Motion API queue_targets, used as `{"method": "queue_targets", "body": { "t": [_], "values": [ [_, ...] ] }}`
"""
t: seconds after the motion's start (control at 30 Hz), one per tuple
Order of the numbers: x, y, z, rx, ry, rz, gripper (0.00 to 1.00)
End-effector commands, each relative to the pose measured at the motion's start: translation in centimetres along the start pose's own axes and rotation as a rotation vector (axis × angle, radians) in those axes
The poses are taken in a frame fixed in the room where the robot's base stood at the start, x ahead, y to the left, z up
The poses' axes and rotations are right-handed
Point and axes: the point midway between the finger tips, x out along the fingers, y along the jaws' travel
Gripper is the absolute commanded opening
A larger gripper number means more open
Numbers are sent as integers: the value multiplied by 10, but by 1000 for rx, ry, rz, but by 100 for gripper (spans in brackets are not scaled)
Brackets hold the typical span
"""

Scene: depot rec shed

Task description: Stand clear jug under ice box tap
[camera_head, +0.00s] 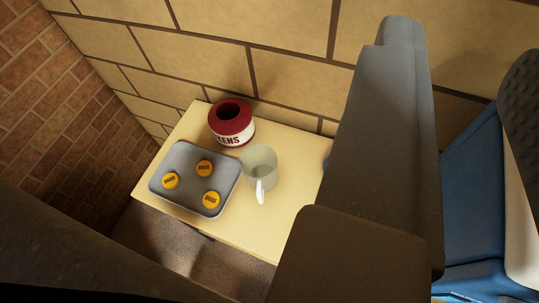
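The clear jug (258,170) stands upright and looks empty on the small pale table (262,232). Its pale handle faces the front. My gripper (465,80) shows at the right as a large dark grey finger and a black dimpled part at the picture's edge. They are apart, with no held object visible between them. The jug is left of my gripper and not touched by it. A blue body with pale parts (472,195) at the right may be the ice box; it is partly hidden by my gripper, and no tap can be made out.
A grey tray (187,203) with three yellow discs lies left of the jug. A red and white round container (232,122) stands behind the jug, lettering partly visible. A block wall and a brick wall close the back and left.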

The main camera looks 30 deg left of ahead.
Motion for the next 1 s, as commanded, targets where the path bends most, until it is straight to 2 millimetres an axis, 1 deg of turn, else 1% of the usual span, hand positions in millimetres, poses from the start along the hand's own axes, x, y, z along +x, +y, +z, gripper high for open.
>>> {"method": "queue_targets", "body": {
  "t": [0.4,0.47,0.57,0.67,0.7,0.77,0.8,0.9,1.0],
  "values": [
    [1,0,0,4,-3,-1,26],
    [5,-1,2,18,-15,-5,26],
    [23,-4,13,80,-66,-17,26],
    [53,-10,36,193,-166,-32,26],
    [66,-13,48,248,-215,-36,26],
    [88,-18,67,339,-294,-38,26],
    [100,-22,80,399,-349,-37,26],
    [129,-31,113,546,-480,-19,26],
    [154,-41,149,688,-615,16,26]
  ]
}}
